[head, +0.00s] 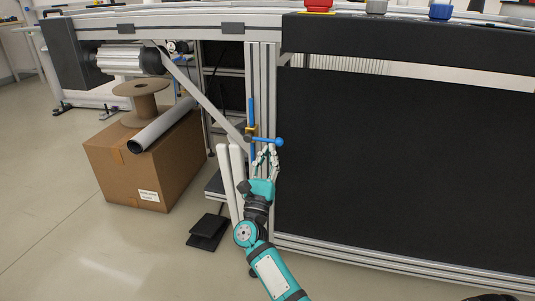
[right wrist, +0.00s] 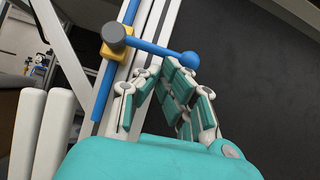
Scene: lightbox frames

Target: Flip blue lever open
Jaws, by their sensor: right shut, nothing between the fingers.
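The blue lever (head: 267,140) sticks out sideways to the right from a yellow valve body (head: 250,131) on a vertical blue pipe (head: 251,112). The lever lies across the pipe and ends in a blue ball. In the right wrist view the lever (right wrist: 152,47) runs from a grey round hub to the ball, just beyond my fingertips. My right gripper (head: 267,153) is shut and empty, just below the lever near its ball end. It also shows in the right wrist view (right wrist: 160,72); I cannot tell whether it touches the lever. My left gripper is out of view.
A grey metal post (head: 263,80) stands behind the pipe. A large black panel (head: 400,160) fills the right side. Two pale upright bars (head: 230,180) stand left of my arm. A cardboard box (head: 125,165) with a spool and tube sits left; floor in front is clear.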

